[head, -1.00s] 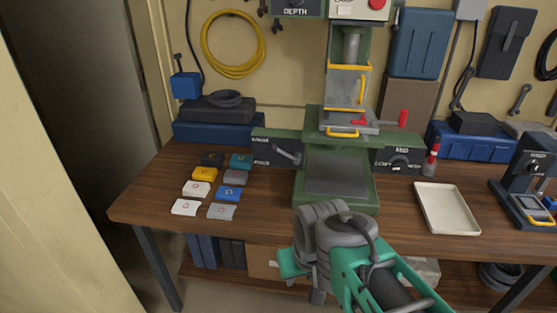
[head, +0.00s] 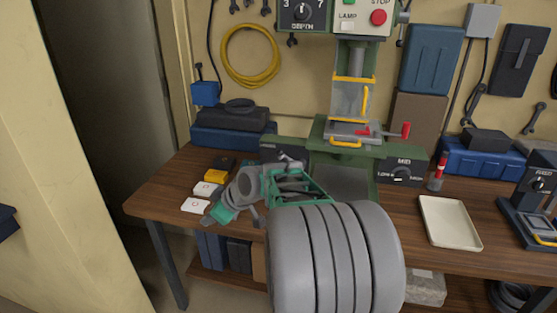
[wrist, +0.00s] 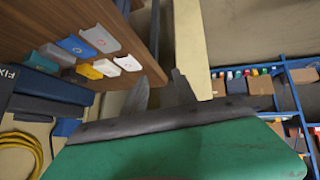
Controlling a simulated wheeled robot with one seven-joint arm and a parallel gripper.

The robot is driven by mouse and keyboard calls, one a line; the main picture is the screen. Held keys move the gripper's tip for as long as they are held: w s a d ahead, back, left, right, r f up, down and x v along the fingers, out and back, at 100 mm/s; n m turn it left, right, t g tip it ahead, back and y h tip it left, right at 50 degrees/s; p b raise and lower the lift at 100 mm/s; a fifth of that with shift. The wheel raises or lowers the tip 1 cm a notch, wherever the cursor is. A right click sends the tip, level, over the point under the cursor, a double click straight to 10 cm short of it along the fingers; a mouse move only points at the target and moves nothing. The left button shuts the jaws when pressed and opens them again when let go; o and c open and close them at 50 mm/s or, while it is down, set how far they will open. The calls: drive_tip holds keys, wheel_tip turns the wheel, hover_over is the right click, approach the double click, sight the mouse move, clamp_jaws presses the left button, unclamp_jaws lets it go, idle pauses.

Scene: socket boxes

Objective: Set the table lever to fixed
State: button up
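The green machine (head: 300,148) stands at the back of the bench. Its dark left label panel (head: 270,153) is partly covered by my arm, and I cannot make out the table lever's position there. At the left edge of the wrist view a dark panel (wrist: 8,78) shows the letters "FIX"; no lever is visible on it. My gripper (head: 208,220) is over the bench's front left, by the small cards, left of and in front of the panel. In the wrist view its two dark fingers (wrist: 160,88) stand apart with nothing between them.
Several coloured cards (head: 216,176) lie left of my arm. A blue case (head: 225,138) is behind them.

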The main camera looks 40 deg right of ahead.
drive_tip(key=w+d+n+t, duration=0.1)
drive_tip(key=w+d+t, duration=0.25)
drive_tip(key=d, duration=0.75)
drive_tip(key=n+t+h, duration=0.2)
drive_tip(key=t, duration=0.4)
approach(286, 158)
drive_tip(key=w, duration=0.2)
drive_tip(key=w+p, duration=0.2)
drive_tip(key=w, duration=0.4)
drive_tip(key=shift+w+a+r, duration=0.1)
drive_tip(key=shift+w, duration=0.55)
clamp_jaws()
